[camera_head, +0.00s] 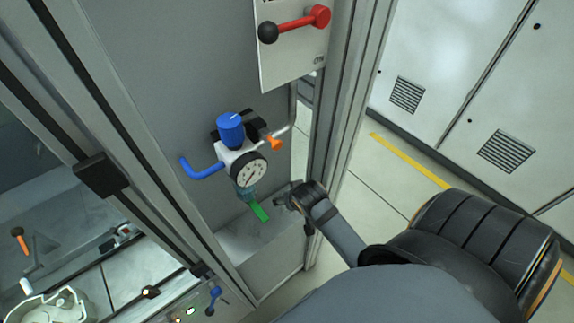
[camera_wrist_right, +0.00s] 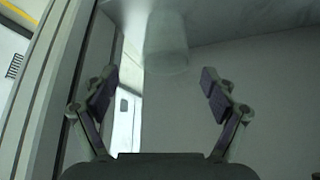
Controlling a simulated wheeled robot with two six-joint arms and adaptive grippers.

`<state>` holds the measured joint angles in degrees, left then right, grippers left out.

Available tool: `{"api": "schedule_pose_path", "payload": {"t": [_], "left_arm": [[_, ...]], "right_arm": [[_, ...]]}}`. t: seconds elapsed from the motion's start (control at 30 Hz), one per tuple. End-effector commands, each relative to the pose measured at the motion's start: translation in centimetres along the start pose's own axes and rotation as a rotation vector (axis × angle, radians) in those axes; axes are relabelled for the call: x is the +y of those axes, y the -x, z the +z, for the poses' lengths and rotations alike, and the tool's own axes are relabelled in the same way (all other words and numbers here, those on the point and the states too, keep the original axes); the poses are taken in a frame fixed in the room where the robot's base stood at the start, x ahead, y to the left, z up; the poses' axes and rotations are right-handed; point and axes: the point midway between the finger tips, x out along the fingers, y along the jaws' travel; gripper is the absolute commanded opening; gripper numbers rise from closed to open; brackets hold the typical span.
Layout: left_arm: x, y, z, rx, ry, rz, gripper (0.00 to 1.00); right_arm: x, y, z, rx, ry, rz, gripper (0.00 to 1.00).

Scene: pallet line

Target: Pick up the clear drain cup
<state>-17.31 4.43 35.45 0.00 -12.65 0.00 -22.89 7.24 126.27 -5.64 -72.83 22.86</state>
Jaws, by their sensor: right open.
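A clear drain cup (camera_wrist_right: 167,48) shows faintly in the right wrist view, against a pale grey surface, just beyond the open fingers. My right gripper (camera_wrist_right: 160,90) is open, with nothing between its pads, and the cup lies ahead of the gap, apart from both fingers. In the head view my right gripper (camera_head: 284,200) is low in the cabinet bay, right of the green piece (camera_head: 260,212) below the gauge. I cannot make out the cup clearly there. My left gripper is not in view.
A regulator with a blue knob (camera_head: 230,129), a round gauge (camera_head: 249,170) and a blue pipe (camera_head: 202,171) is on the back panel above the gripper. A metal cabinet post (camera_head: 336,110) stands close on the right. A red-handled lever (camera_head: 295,25) is higher up.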

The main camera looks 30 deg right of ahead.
Motion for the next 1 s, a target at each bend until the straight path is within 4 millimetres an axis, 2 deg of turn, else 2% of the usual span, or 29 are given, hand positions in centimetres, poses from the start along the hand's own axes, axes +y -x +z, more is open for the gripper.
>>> {"api": "schedule_pose_path", "payload": {"t": [0.13, 0.3, 0.4, 0.63, 1.0], "left_arm": [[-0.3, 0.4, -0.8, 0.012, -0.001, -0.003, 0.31], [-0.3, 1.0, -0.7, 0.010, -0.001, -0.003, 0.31], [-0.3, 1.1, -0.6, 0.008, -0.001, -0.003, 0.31], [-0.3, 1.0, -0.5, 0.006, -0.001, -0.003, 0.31], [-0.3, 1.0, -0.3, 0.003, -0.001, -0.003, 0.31]], "right_arm": [[-0.3, -0.9, -0.1, -0.002, -0.002, -0.001, 0.85], [-0.8, -3.9, -0.3, -0.002, 0.000, 0.001, 0.85], [-0.8, -4.9, -0.3, -0.001, 0.000, 0.000, 0.85], [-0.8, -5.2, -0.3, 0.001, 0.000, -0.001, 0.85], [-0.8, -5.2, -0.2, 0.000, 0.000, -0.001, 0.37]]}}
